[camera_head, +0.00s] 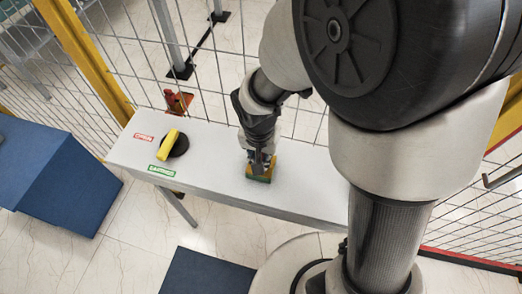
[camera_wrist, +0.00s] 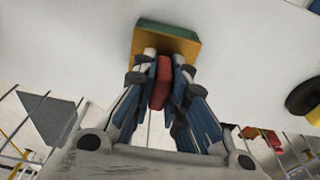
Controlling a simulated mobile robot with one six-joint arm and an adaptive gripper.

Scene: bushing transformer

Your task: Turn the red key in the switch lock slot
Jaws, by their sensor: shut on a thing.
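The red key (camera_wrist: 161,84) shows upright in the wrist view, between the two fingers of my gripper (camera_wrist: 162,70). My gripper is shut on it. The key's far end meets the face of the switch lock, a yellow block (camera_wrist: 190,48) with a green side (camera_wrist: 168,29). The slot itself is hidden by the fingers and key, so I cannot tell how deep the key sits. In the head view my gripper (camera_head: 262,165) points down at the lock (camera_head: 262,177) on the grey panel (camera_head: 220,188), and the key is hidden there.
A yellow rotary knob (camera_head: 168,145) on a black disc sits left on the panel, beside a red label (camera_head: 144,137) and a green label (camera_head: 161,170). Wire fencing (camera_head: 225,60) with yellow posts (camera_head: 88,55) stands behind. A blue box (camera_head: 55,180) is at the left.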

